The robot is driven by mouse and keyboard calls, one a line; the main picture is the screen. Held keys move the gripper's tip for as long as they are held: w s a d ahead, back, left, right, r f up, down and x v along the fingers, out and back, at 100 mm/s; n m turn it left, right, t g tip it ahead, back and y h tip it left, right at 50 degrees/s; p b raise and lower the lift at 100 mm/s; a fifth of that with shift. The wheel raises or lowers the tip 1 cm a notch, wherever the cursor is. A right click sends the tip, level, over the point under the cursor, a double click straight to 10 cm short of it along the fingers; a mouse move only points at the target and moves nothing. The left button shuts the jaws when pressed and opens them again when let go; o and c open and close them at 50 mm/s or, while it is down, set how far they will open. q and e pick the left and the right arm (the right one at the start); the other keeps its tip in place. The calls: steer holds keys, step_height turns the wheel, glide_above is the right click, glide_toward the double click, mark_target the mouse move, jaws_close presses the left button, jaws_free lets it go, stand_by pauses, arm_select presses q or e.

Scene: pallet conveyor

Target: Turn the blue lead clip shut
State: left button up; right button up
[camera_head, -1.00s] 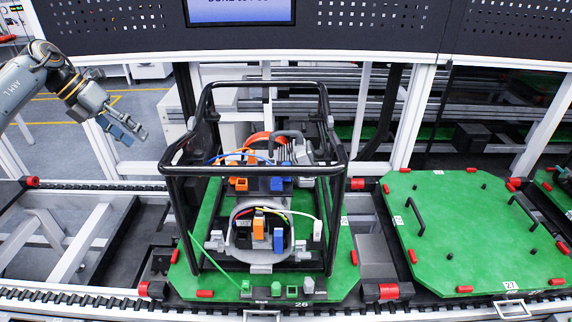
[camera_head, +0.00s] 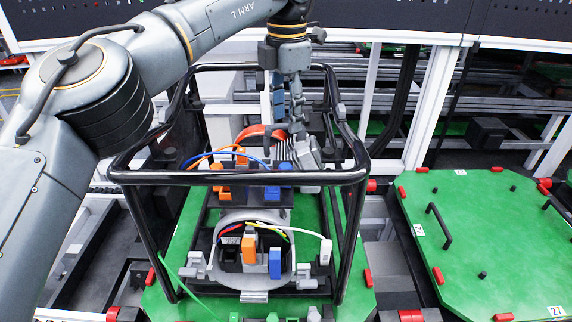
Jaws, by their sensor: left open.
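A black tube frame (camera_head: 240,178) on a green pallet holds a machine with coloured clips. One blue clip (camera_head: 275,263) stands upright at the front of the round grey housing (camera_head: 205,243), right of an orange clip (camera_head: 248,250). Another blue clip (camera_head: 272,192) sits higher, behind the frame's front bar, near a second orange clip (camera_head: 217,192). I cannot tell which blue clip is the lead clip. My left gripper (camera_head: 288,116) points down, open and empty, over the back of the frame, above the finned grey motor part. My right gripper is out of view.
Blue and orange cables (camera_head: 222,155) loop behind the frame's front bar. A green pallet (camera_head: 490,235) with black handles lies to the right, clear on top. The frame's bars surround the machine. My left arm covers the left side.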

arm_select(q)
glide_above(285, 166)
step_height(285, 166, down, 5)
steer(key=shift+s+a+r, duration=0.1)
steer(key=shift+s, duration=0.05)
steer(key=f, duration=0.2)
steer(key=f+p, duration=0.1)
steer(key=f, duration=0.1)
steer(key=f+p, duration=0.1)
steer(key=f, duration=0.1)
steer(key=shift+w+f, duration=0.1)
steer(key=shift+w, duration=0.2)
steer(key=shift+f, duration=0.95)
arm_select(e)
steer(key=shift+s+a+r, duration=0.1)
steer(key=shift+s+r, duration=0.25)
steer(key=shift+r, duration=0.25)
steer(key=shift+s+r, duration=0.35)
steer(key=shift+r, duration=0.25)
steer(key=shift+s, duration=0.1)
arm_select(q)
jaws_close()
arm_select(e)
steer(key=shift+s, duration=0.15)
